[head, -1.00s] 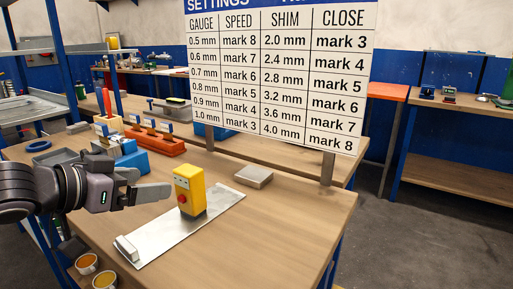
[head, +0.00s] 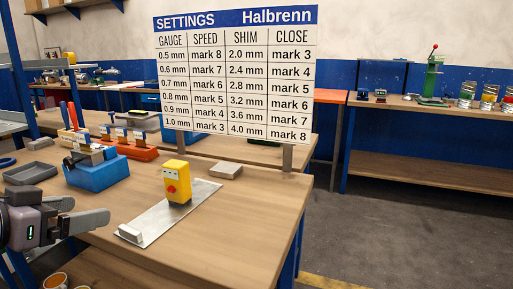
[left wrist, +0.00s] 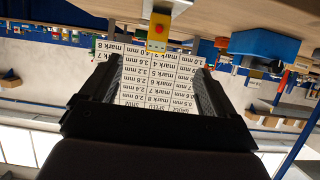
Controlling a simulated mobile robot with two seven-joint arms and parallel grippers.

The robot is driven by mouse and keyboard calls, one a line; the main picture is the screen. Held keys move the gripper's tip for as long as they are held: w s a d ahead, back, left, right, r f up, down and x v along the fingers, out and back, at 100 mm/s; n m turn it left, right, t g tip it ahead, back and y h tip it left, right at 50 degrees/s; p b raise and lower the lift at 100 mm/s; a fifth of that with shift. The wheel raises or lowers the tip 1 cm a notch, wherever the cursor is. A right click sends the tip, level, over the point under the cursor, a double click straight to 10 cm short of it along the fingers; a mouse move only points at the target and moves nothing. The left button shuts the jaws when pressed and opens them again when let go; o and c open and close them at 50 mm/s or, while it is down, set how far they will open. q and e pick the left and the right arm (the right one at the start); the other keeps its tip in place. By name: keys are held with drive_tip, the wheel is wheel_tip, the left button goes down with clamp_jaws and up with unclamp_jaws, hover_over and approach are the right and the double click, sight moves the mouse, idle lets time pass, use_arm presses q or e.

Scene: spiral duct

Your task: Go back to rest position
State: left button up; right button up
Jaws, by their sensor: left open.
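My left gripper (head: 84,212) is at the left edge of the head view, its two fingers apart with nothing between them. It is over the near left side of the wooden workbench (head: 225,240), clear of the objects. In the left wrist view the picture is upside down, and the fingers (left wrist: 155,95) stand apart with the settings board (left wrist: 155,78) visible beyond them. My right gripper is not in view.
A yellow box with a red button (head: 177,182) stands on a metal plate (head: 150,222). A blue block (head: 98,173), a grey tray (head: 30,173) and a grey block (head: 226,171) are on the bench. The settings board (head: 236,75) stands behind. Open floor (head: 400,230) lies right.

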use_arm(q)
drive_tip(key=s+d+f+m+g, duration=0.1)
drive_tip(key=s+d+f+g, duration=0.15)
drive_tip(key=d+f, duration=0.45)
drive_tip(key=s+d+f+m+g, duration=0.1)
drive_tip(key=s+d+f, duration=0.2)
drive_tip(key=f, duration=0.9)
drive_tip(key=s+a+f+n+g+y, duration=0.2)
drive_tip(key=s+f+n+g+y, duration=0.3)
drive_tip(key=s+f, duration=1)
drive_tip(key=w+d+t+h+p, duration=0.1)
drive_tip(key=t+p, duration=0.1)
drive_tip(key=p, duration=0.1)
drive_tip(key=w+d+r+m+t+h+p, duration=0.1)
drive_tip(key=w+t+p, duration=0.1)
drive_tip(key=p, duration=0.1)
drive_tip(key=w+t+p, duration=0.1)
drive_tip(key=t+p, duration=0.1)
drive_tip(key=shift+w+d+r+m+h+p, duration=0.2)
drive_tip(key=shift+d+r+m+h+p, duration=0.1)
drive_tip(key=shift+d+h+p, duration=0.1)
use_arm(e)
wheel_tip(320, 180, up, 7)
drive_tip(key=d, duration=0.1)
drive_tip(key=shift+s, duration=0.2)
